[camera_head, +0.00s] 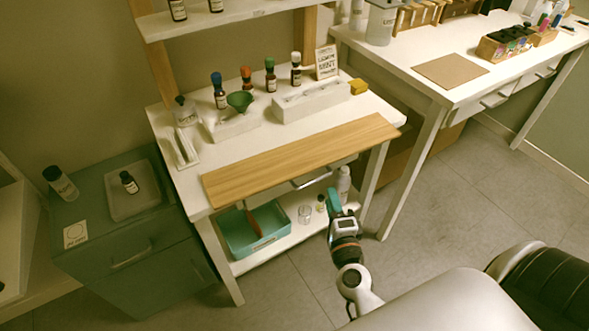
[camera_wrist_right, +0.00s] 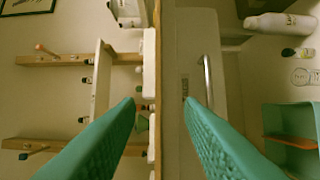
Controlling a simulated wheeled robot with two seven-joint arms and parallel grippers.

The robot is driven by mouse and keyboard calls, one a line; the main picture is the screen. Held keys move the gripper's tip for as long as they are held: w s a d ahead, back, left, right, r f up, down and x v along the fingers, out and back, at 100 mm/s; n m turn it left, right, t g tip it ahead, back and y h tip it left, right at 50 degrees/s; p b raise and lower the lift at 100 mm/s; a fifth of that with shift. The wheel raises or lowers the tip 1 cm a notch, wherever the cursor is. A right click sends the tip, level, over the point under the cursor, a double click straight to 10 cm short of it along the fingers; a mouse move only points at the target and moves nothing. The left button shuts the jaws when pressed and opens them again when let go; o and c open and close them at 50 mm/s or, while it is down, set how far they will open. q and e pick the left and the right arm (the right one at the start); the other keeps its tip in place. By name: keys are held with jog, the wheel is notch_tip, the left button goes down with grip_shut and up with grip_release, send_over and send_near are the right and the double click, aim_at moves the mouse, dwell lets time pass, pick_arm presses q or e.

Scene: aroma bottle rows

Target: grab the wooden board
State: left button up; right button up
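The wooden board (camera_head: 300,158) is a long, light-brown plank lying along the front edge of the white table. In the right wrist view it appears as a thin, edge-on strip (camera_wrist_right: 157,90) running top to bottom. My right gripper (camera_head: 334,197) is in front of the table, below the board's front edge in the head view. Its two teal fingers (camera_wrist_right: 160,101) are spread apart in the wrist view, with the board's edge between them in the picture and nothing gripped. Contact is not visible. My left gripper is not in view.
White holders (camera_head: 311,100) and several bottles stand behind the board. A drawer handle (camera_head: 317,176) is under it. A teal bin (camera_head: 252,232) is on the lower shelf. A blue-green cabinet (camera_head: 128,229) is left; another white table (camera_head: 480,60) is right.

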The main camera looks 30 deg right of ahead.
aim_at(321, 167)
jog(key=p+x, duration=0.1)
jog(key=x, duration=0.6)
jog(key=shift+r, duration=0.1)
jog(key=x, duration=0.4)
jog(key=shift+w+p, duration=0.25)
jog(key=shift+p, duration=0.1)
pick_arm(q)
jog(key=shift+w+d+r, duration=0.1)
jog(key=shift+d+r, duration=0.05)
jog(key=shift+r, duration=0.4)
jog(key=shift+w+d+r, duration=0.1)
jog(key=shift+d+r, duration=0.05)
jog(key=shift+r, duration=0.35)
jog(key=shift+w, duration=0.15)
pick_arm(e)
jog(key=shift+r, duration=0.1)
grip_shut()
